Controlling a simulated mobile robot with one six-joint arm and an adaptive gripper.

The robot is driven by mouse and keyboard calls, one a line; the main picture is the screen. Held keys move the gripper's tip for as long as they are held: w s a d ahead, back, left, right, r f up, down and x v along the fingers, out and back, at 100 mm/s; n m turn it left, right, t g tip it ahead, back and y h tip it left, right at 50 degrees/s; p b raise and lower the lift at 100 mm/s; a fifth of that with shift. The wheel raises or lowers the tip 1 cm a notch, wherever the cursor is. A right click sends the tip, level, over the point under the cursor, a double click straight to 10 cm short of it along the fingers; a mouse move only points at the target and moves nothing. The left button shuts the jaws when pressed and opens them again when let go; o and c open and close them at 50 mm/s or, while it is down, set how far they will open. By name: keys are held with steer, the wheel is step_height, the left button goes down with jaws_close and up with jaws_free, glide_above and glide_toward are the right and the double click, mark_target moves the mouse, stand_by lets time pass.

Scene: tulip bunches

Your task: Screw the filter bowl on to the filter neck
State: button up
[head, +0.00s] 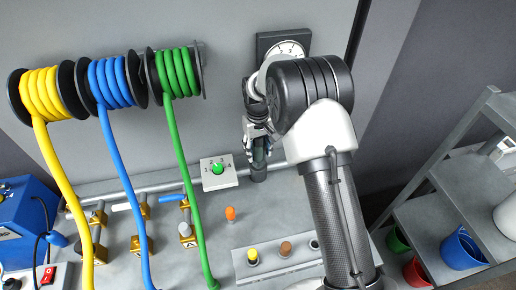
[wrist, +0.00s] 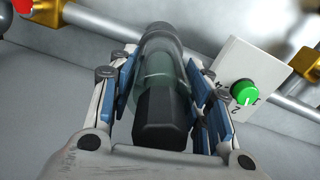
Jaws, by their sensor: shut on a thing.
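The filter bowl (wrist: 160,120) is a see-through greenish cylinder with a black faceted end towards the wrist camera. My gripper (wrist: 163,92) is shut on it, with a blue-padded finger on each side. In the head view my gripper (head: 258,132) points down, and the greenish bowl (head: 260,152) shows below its fingers. A grey round piece, seemingly the filter neck (wrist: 156,35), is at the bowl's far end, in line with it. In the head view it looks like the dark grey stub (head: 258,174) at the pipe. I cannot tell whether the threads engage.
A white plate with a green knob (head: 217,169) stands close left of the bowl. A grey pipe (head: 180,186) runs along the wall. Yellow, blue and green hoses (head: 172,140) hang at left. A rack with plugs (head: 286,249) is in front; a shelf with buckets (head: 460,249) is at right.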

steer(key=m, duration=0.4)
steer(key=shift+f+m, duration=0.1)
steer(key=shift+m, duration=0.3)
steer(key=m, duration=0.4)
steer(key=shift+m, duration=0.7)
steer(key=m, duration=0.3)
steer(key=shift+d+m, duration=0.1)
steer(key=shift+m, duration=1)
